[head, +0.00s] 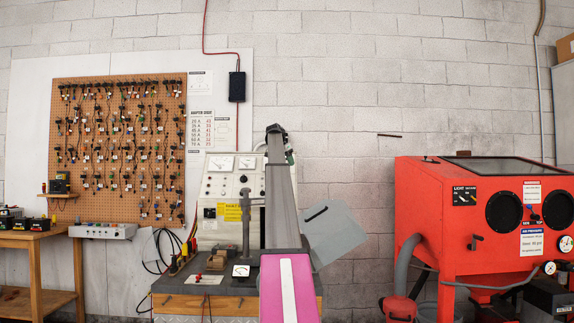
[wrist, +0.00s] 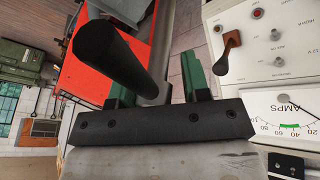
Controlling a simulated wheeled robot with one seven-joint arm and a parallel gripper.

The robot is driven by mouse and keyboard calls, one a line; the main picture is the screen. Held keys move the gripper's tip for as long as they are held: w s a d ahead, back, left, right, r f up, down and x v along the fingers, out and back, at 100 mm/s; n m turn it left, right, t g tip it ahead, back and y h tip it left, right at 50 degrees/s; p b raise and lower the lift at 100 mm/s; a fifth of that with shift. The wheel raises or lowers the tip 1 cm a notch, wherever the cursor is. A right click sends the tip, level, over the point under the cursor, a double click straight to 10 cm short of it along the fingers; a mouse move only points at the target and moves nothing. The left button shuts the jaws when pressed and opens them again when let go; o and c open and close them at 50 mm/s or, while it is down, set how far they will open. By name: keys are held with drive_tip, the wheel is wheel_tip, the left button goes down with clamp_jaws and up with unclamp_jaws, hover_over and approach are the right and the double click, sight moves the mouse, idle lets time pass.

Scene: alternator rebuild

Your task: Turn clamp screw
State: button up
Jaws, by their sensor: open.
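In the wrist view, my gripper (wrist: 160,88) is open, with its two green fingers apart above the black palm bar. A grey metal rod (wrist: 163,48) runs between the fingers; I cannot tell whether they touch it. A thick black cylinder (wrist: 108,56) crosses in front of the left finger, very close to the camera. The rod and cylinder may belong to the clamp screw, but their join is hidden. In the head view, a grey clamp post (head: 245,228) with a short side bar (head: 254,200) stands upright on the bench. My arm hides the space to its right.
The bench top (head: 215,287) holds a small meter (head: 241,270) and a brown block (head: 216,262). Behind it stands a cream test panel (head: 222,188); its amps gauge (wrist: 291,115) shows close on the wrist view's right. A red blast cabinet (head: 470,245) stands at right.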

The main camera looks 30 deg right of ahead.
clamp_jaws()
drive_tip(key=shift+w+n+t, duration=0.1)
drive_tip(key=shift+n+t, duration=0.2)
drive_tip(key=shift+n, duration=0.4)
drive_tip(key=a+n+t+y, duration=0.1)
drive_tip(key=n+y, duration=0.1)
drive_tip(key=n, duration=0.4)
drive_tip(key=a+n+t+y, duration=0.1)
drive_tip(key=n+t, duration=0.1)
drive_tip(key=n, duration=0.4)
drive_tip(key=w+a+n+t+y, duration=0.1)
drive_tip(key=n+y, duration=0.1)
drive_tip(key=n, duration=0.4)
drive_tip(key=shift+w+a+n+t+y, duration=0.1)
drive_tip(key=shift+a+n+t+y, duration=0.05)
drive_tip(key=shift+n+t+y, duration=0.2)
drive_tip(key=shift+n, duration=0.25)
